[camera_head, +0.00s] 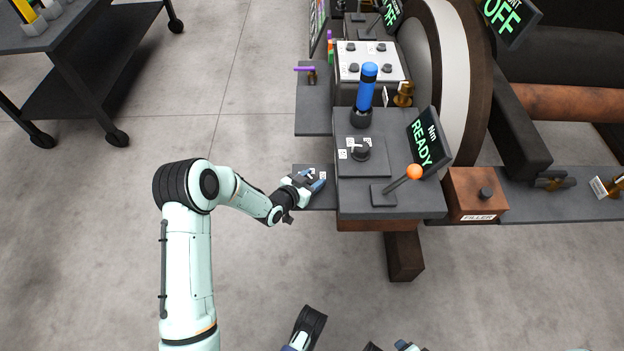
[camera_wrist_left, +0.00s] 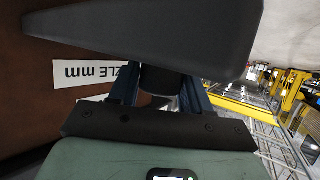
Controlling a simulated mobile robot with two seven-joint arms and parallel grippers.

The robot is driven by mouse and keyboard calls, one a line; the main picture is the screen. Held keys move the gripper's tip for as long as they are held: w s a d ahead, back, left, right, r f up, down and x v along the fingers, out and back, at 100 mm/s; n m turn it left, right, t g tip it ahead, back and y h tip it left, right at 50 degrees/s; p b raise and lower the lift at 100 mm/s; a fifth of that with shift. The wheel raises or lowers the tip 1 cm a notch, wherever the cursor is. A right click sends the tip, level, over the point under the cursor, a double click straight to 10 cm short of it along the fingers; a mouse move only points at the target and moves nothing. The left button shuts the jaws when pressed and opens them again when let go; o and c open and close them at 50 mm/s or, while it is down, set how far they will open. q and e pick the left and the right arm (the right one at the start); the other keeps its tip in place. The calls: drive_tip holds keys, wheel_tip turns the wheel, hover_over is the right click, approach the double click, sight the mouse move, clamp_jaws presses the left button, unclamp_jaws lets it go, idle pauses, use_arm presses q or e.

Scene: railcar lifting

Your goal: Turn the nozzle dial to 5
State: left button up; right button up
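The nozzle dial stands on a small low dark shelf (camera_head: 326,201) at the left side of the console, with small white number labels around it. My left gripper (camera_head: 315,181) is at this dial and covers most of it. In the left wrist view a black round dial shaft (camera_wrist_left: 160,84) sits between the two blue fingers of my left gripper (camera_wrist_left: 160,92). I cannot tell whether the fingers press on it. A partly hidden white label (camera_wrist_left: 95,74) ending in "mm" is on the brown panel behind. The dial's pointer and reading are hidden.
The console (camera_head: 405,205) carries another black dial (camera_head: 361,151), an orange-knobbed lever (camera_head: 414,171), a blue-handled lever (camera_head: 367,90) and a "READY" screen (camera_head: 427,143). A brown "FILLER" box (camera_head: 477,196) is to the right. A dark wheeled cart (camera_head: 90,65) stands at upper left. Floor between is clear.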

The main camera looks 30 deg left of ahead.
use_arm(q)
drive_tip(key=shift+d+n+y, duration=0.1)
drive_tip(key=shift+n+y, duration=0.4)
drive_tip(key=shift+y, duration=0.1)
use_arm(e)
drive_tip(key=shift+s+f, duration=0.15)
use_arm(q)
drive_tip(key=shift+n+y, duration=0.6)
drive_tip(key=shift+y, duration=0.1)
drive_tip(key=shift+n+y, duration=0.8)
drive_tip(key=shift+n+g+y, duration=0.4)
drive_tip(key=shift+n+y, duration=0.4)
drive_tip(key=shift+y, duration=0.2)
drive_tip(key=n+g+y, duration=0.1)
drive_tip(key=n+y, duration=0.2)
drive_tip(key=shift+g, duration=0.3)
use_arm(e)
drive_tip(key=shift+r, duration=0.25)
use_arm(q)
drive_tip(key=shift+n+g+y, duration=0.3)
drive_tip(key=shift+n+y, duration=0.1)
drive_tip(key=o, duration=1)
